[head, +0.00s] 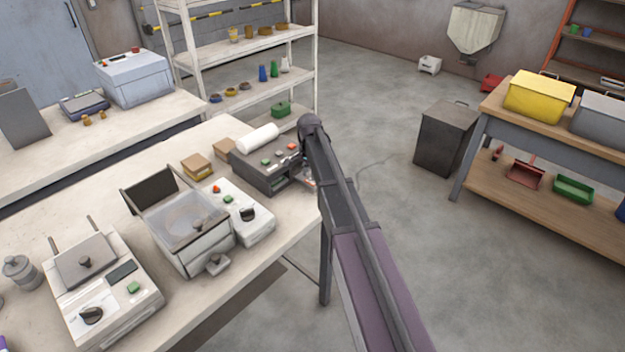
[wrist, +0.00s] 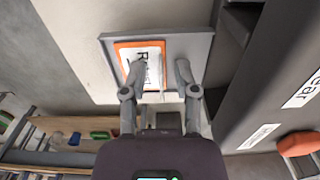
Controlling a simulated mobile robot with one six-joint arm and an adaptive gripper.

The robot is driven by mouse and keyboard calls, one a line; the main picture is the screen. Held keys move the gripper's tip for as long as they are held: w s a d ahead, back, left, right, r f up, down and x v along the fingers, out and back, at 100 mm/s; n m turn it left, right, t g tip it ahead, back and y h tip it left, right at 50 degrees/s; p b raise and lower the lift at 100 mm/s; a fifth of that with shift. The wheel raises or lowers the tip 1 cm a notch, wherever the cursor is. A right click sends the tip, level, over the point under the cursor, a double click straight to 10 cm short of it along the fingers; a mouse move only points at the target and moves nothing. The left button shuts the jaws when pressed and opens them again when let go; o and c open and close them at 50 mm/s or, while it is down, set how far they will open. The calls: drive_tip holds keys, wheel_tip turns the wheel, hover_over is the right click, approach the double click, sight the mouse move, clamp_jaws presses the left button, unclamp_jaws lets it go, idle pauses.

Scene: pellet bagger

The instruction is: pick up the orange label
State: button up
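The orange label (wrist: 122,58) shows in the wrist view as an orange-bordered card with a white face and dark print, partly covered by a finger. It lies on a small grey tray (wrist: 190,44). My gripper (wrist: 160,68) is open, with its fingers apart in front of the tray. The left finger overlaps the label in the picture and the right finger is just right of it. I cannot tell whether either touches it. In the head view my arm hides most of the gripper, beside the dark grey machine (head: 262,172); I cannot make out the label there.
The dark machine with a white roll (head: 258,137) stands at the bench's right end. A white sealer-like unit (head: 237,212) and an open clear-lidded box (head: 190,222) stand nearer. A dark bin (head: 446,140) is on the floor.

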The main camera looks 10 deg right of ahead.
clamp_jaws()
drive_tip(key=shift+r, duration=0.15)
wheel_tip(320, 180, up, 3)
drive_tip(key=p, duration=0.3)
drive_tip(key=shift+r+p, duration=0.2)
drive_tip(key=shift+p, duration=0.15)
drive_tip(key=s+r+p, duration=0.1)
drive_tip(key=s, duration=1.5)
drive_tip(key=shift+r, duration=0.15)
